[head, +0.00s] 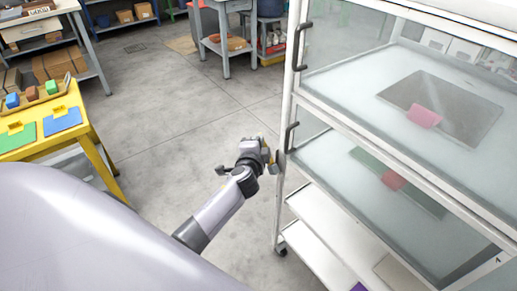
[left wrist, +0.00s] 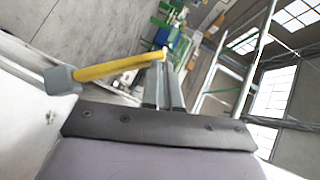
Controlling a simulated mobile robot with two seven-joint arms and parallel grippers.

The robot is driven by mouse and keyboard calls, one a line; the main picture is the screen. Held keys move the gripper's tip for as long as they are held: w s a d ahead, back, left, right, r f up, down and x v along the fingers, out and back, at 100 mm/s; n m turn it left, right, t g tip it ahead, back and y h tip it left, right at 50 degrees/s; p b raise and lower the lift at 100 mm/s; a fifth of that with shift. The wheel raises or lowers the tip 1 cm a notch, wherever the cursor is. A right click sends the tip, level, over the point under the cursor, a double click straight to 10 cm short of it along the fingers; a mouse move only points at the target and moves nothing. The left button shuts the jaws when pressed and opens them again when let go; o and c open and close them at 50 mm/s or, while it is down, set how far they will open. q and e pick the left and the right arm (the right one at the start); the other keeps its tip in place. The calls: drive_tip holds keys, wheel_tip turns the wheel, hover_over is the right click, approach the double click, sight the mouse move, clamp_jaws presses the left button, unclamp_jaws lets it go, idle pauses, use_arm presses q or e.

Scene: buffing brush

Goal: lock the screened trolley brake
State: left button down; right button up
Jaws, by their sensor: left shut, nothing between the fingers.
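The screened trolley (head: 283,190) stands at the right in the head view, with a white frame and clear panels. A yellow lever (left wrist: 115,67) with a grey hub (left wrist: 62,79) shows in the left wrist view, beside a white surface. The lever reaches across to the tips of my left gripper (left wrist: 166,62); I cannot tell whether they touch. The gripper's fingers are together and empty. In the head view my left gripper (head: 270,158) is close to the trolley's near upright, where a little yellow shows. My right gripper is out of view.
Black handles (head: 302,46) stick out from the trolley's upright above my gripper. A caster (head: 281,250) is below. A yellow table (head: 75,118) stands at the left, and a grey workbench (head: 225,50) at the back. The floor between them is clear.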

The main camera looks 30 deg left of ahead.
use_arm(q)
drive_tip(key=w+a+f+n+g+h, duration=0.1)
drive_tip(key=w+a+f, duration=0.1)
drive_tip(key=a+f, duration=0.3)
drive_tip(key=shift+w+a+f+n+g+h+b, duration=0.25)
drive_tip(key=shift+f+b, duration=0.2)
drive_tip(key=shift+f, duration=0.5)
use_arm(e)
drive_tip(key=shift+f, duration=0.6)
use_arm(q)
drive_tip(key=shift+s+r, duration=0.1)
drive_tip(key=shift+r, duration=0.05)
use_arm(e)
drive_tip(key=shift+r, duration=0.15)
